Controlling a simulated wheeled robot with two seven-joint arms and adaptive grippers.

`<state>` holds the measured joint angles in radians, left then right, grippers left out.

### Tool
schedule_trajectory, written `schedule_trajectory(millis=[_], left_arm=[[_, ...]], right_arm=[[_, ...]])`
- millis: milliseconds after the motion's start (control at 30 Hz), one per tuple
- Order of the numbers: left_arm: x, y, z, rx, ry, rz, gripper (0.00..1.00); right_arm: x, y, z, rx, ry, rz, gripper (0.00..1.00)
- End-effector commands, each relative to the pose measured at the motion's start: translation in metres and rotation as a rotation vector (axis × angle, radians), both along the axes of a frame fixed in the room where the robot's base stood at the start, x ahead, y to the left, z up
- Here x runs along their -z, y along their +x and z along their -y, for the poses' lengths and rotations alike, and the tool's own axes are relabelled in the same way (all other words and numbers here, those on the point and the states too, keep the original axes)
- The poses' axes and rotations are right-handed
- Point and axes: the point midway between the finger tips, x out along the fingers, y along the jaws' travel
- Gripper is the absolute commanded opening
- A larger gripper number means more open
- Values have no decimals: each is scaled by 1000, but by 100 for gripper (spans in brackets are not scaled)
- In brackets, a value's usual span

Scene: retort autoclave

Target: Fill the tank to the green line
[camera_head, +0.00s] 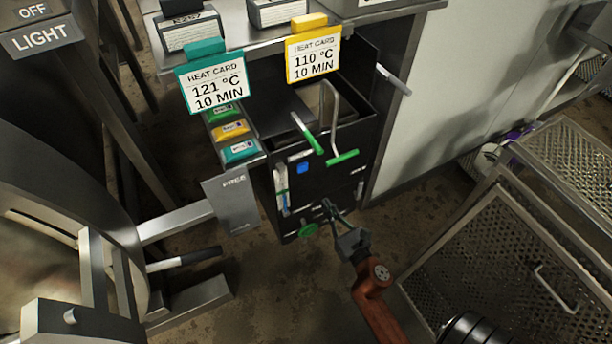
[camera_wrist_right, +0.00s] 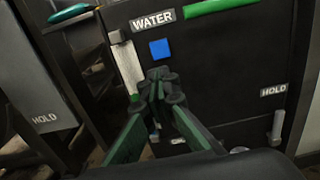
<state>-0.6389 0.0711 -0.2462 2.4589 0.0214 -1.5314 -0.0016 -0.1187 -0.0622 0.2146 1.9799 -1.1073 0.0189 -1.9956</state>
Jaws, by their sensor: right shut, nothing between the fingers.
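The black water tank cabinet (camera_head: 338,182) stands in the middle of the head view, with a blue square (camera_head: 303,168) on its front. A pale upright gauge strip (camera_head: 281,188) is at its left edge; the wrist view shows this strip (camera_wrist_right: 127,66) beside the WATER label (camera_wrist_right: 153,21). A green round knob (camera_head: 308,230) sits low on the front. My right gripper (camera_head: 328,206) is shut and empty in front of the lower front; its fingertips (camera_wrist_right: 160,82) show below the blue square. My left gripper is not in view.
Two green-ended levers (camera_head: 342,158) stick out above the cabinet front. Heat cards, teal (camera_head: 212,85) and yellow (camera_head: 313,54), hang above. A round steel vessel (camera_head: 60,240) is at left; a perforated metal cart (camera_head: 510,260) is at right. Bare floor lies between.

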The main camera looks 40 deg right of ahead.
Motion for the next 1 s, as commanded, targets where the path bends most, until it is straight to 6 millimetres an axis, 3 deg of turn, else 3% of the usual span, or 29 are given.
schedule_trajectory(millis=[267,700,1000], left_arm=[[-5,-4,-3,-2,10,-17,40],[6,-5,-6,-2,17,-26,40],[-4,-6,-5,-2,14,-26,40]], right_arm=[[-2,19,3,-3,3,3,0],[0,104,24,-2,2,0,0],[1,134,31,-1,3,-1,0]])
